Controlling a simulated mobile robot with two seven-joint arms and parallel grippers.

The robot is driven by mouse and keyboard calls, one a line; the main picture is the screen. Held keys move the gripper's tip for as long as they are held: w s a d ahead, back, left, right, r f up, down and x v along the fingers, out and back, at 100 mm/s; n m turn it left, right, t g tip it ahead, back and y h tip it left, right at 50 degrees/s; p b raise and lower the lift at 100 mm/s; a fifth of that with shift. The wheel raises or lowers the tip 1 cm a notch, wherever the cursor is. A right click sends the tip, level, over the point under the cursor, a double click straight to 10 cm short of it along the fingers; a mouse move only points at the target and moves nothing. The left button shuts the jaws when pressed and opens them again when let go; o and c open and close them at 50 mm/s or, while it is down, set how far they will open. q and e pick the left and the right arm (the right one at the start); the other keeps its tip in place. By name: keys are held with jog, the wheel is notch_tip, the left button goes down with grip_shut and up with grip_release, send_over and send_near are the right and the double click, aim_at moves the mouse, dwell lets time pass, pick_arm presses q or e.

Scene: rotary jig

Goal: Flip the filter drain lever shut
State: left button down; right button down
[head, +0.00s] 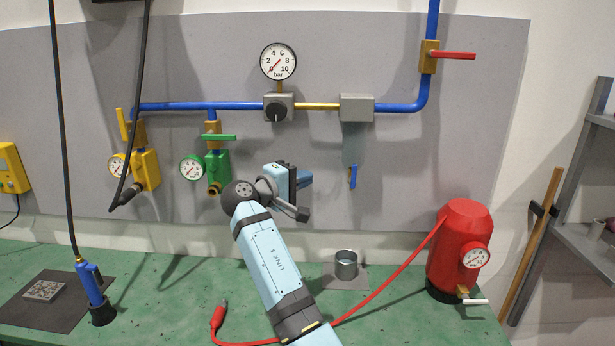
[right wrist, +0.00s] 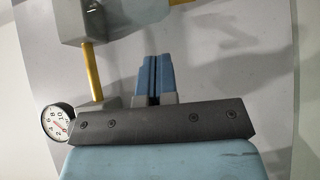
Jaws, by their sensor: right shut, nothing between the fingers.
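The filter (head: 357,108) is a grey block on the wall pipe with a see-through bowl (head: 354,144) under it. A small blue drain lever (head: 352,177) hangs about vertical below the bowl. My right gripper (head: 308,178) is left of the lever, apart from it, with its fingers shut and empty. In the right wrist view the shut blue fingers (right wrist: 157,79) show, with the filter block (right wrist: 90,18) and bowl (right wrist: 146,14) at the top edge. The lever cannot be made out there. My left gripper is not in view.
The regulator knob (head: 276,112) and gauge (head: 278,62) are above my right arm. A green valve (head: 216,165) is on its left. A red tank (head: 462,245) with a red hose (head: 386,285) and a metal cup (head: 346,265) stand on the green bench (head: 170,300). Wall right of the lever is clear.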

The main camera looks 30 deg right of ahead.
aim_at(352, 167)
jog(key=p+x, duration=0.1)
jog(key=x, duration=0.6)
jog(key=shift+d+r, duration=0.15)
jog(key=shift+d, duration=0.2)
jog(key=shift+s+d+p, duration=0.7)
jog(key=shift+s+d, duration=0.05)
jog(key=shift+d, duration=0.2)
jog(key=shift+s+d+f, duration=0.2)
jog(key=shift+s+d, duration=0.15)
jog(key=shift+d, duration=0.15)
jog(key=shift+s+d+r+m+y+p, duration=0.3)
jog(key=shift+d+r+m+y+p, duration=0.15)
jog(key=shift+d+m+y+p, duration=0.05)
jog(key=shift+f, duration=0.1)
